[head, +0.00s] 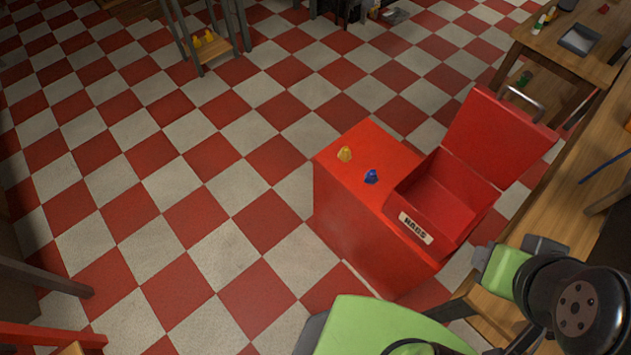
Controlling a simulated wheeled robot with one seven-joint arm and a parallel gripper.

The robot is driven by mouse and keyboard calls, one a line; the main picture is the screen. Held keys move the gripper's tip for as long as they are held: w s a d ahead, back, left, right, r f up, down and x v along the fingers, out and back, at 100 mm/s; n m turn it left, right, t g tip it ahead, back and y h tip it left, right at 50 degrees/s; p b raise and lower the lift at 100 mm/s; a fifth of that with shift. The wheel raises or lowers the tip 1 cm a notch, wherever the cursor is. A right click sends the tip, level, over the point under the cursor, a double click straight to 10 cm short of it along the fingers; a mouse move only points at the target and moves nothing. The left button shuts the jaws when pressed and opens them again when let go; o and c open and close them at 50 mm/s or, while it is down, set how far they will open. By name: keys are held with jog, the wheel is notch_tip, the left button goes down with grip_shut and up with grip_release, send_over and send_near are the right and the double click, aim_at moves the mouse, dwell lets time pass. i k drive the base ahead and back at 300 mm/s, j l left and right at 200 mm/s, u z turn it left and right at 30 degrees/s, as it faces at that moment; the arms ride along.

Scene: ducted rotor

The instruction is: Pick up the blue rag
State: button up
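The blue rag (371,176) is a small crumpled heap on the flat top of a red cabinet (345,225). It lies close to the edge of the cabinet's open compartment. My green and black arm shows at the lower right, to the right of and nearer than the rag. The fingertips of my gripper do not show, so I cannot see whether it is open or shut. No part of my arm touches the rag.
A yellow rag (345,154) lies just left of the blue one. The compartment, labelled "RAGS" (415,228), has its lid (497,135) raised. A wooden workbench (558,195) runs along the right. The checkered floor (215,190) left of the cabinet is clear.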

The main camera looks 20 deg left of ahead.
aim_at(371, 176)
jog(key=u, duration=0.7)
jog(key=i+j+u, duration=0.6)
jog(key=i+u, duration=0.15)
jog(key=i, duration=0.2)
